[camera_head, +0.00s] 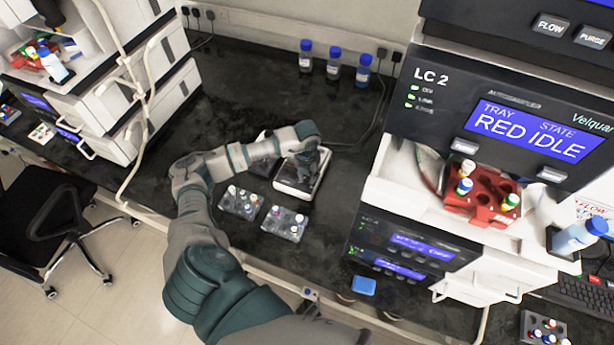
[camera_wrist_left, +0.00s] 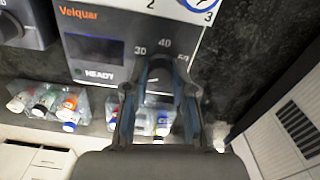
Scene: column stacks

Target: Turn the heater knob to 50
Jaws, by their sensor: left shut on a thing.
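The heater (camera_head: 297,190) is a small white-edged device on the black bench in the head view, mostly covered by my left arm. In the left wrist view its dark front panel (camera_wrist_left: 95,30) shows "Velquar", a blank-looking display and "READY". Scale marks 30, 40 and a partly cut-off mark to their right show above my fingers. My left gripper (camera_wrist_left: 162,68) is shut on the heater knob at this scale. The knob itself is mostly hidden between the fingers, and its pointer cannot be read. The gripper also shows over the heater in the head view (camera_head: 307,165). My right gripper is not in view.
Two clear vial racks (camera_head: 240,203) (camera_head: 285,223) stand just in front of the heater. Several blue-capped bottles (camera_head: 334,62) stand at the back wall. The LC 2 unit (camera_head: 440,105) with a red vial tray (camera_head: 482,195) rises at right.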

